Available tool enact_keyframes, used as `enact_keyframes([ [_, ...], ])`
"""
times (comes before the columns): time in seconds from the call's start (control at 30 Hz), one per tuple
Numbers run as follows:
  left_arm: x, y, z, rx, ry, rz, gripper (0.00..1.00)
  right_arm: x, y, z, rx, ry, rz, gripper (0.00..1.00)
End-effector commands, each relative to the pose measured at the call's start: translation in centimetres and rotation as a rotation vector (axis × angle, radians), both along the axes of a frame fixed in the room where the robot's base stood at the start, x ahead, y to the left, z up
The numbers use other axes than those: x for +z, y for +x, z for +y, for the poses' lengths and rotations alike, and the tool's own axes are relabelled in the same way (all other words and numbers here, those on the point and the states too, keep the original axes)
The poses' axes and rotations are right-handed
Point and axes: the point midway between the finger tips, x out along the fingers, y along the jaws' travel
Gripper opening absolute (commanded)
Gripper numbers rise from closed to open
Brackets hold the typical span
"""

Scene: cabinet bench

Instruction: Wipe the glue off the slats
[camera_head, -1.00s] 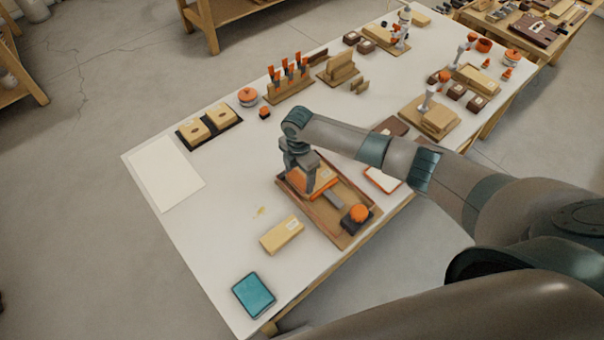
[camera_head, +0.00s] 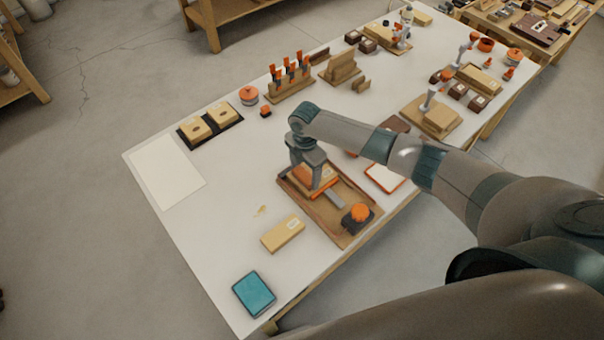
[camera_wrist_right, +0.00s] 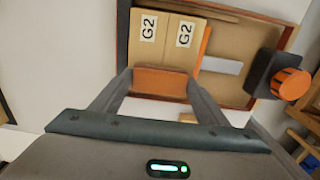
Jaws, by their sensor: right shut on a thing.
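Two tan slats marked G2, one (camera_wrist_right: 148,38) beside the other (camera_wrist_right: 182,46), lie in a shallow wooden tray (camera_head: 362,238). I cannot make out glue on them. My right gripper (camera_head: 316,184) is above the tray in the head view. In the right wrist view its fingers (camera_wrist_right: 160,84) are shut on an orange-brown block (camera_wrist_right: 160,80) at the near ends of the slats. I cannot tell whether the block touches them. My left gripper is not in view.
A black block with an orange knob (camera_head: 359,213) sits at the tray's near end. A tan block (camera_head: 282,234), a small yellowish smear (camera_head: 260,211) and a teal pad (camera_head: 254,294) are on the white table.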

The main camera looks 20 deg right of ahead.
Motion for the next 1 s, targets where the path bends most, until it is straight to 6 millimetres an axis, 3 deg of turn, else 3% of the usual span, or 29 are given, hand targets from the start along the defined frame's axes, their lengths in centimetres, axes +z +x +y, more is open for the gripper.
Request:
enact_keyframes([
  [0.47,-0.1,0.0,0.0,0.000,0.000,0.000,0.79,0.0,0.1,-0.2,0.000,0.000,-0.001,0.50],
  [1.0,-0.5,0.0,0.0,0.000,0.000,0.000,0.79,-0.1,0.8,-2.1,0.000,-0.001,-0.001,0.50],
])
